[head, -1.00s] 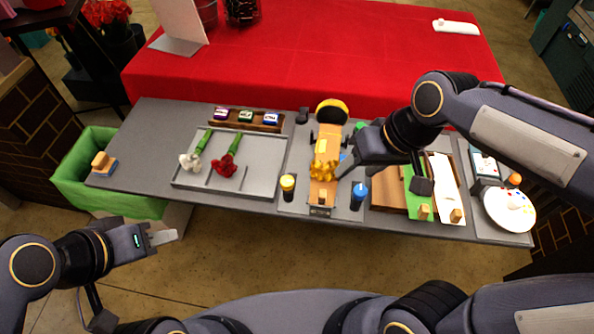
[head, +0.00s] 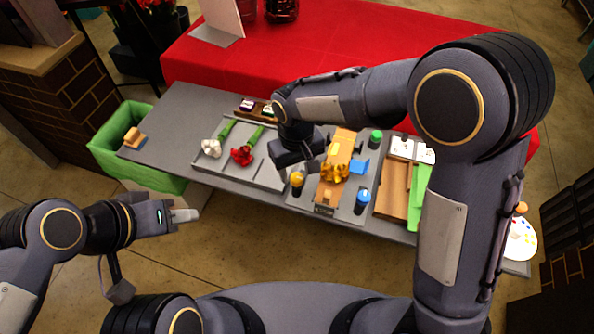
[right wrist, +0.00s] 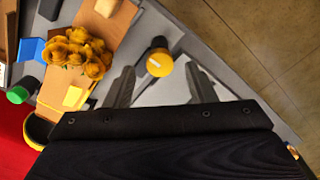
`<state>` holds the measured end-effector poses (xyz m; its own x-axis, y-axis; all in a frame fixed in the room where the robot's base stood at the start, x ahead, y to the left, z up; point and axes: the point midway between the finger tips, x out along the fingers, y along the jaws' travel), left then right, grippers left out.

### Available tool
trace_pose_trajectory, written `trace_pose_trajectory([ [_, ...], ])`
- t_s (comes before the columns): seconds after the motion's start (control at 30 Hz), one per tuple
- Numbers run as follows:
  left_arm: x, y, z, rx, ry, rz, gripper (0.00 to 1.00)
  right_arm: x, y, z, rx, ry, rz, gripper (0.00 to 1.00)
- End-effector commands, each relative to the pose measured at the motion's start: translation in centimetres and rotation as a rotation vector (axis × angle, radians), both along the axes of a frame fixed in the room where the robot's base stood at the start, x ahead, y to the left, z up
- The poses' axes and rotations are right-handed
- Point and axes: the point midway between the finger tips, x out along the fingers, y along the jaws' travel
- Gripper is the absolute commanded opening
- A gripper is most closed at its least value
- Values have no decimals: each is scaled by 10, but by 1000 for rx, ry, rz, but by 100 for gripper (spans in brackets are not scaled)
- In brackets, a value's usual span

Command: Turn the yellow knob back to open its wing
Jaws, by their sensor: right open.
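The yellow knob (head: 297,178) stands on a dark post at the left of the wooden bouquet stand (head: 341,150). In the right wrist view the yellow knob (right wrist: 160,63) has a pale line across its top and lies ahead of the fingertips. My right gripper (right wrist: 160,85) is open, its fingers apart on either side of the knob's line, with nothing between the tips. In the head view my right gripper (head: 308,165) hangs just above and behind the knob. A blue wing (head: 359,167) shows on the stand's right side. My left gripper (head: 185,216) is off the table's front, its finger gap unclear.
Yellow flowers (head: 335,172) lie on the stand. A blue knob (head: 362,196) and a green knob (head: 376,137) stand to its right. A grey tray (head: 205,169) with white and red flowers is at the left. A green bin (head: 104,150) stands beyond the table's left end.

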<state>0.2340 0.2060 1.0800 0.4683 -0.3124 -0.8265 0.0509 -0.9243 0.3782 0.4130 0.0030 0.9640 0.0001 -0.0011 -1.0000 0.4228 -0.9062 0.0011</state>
Motion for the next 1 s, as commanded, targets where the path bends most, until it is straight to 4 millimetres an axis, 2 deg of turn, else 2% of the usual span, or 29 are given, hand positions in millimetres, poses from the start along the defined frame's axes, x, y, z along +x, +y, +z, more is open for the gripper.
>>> trace_pose_trajectory([
  [0.2, 0, 0, 3, 0, 0, 0, 36, 0, 0, -20, 0, 1, 0, 50],
  [0.5, 0, 0, 3, 0, 0, 0, 36, 0, 0, -23, 1, 0, 0, 49],
  [0.83, 0, 0, 3, 0, 0, 0, 36, 0, 0, -22, 1, 0, 0, 6],
  [1.0, 0, 0, 2, 0, 0, 0, 36, 0, 0, -22, 1, 0, 7, 6],
])
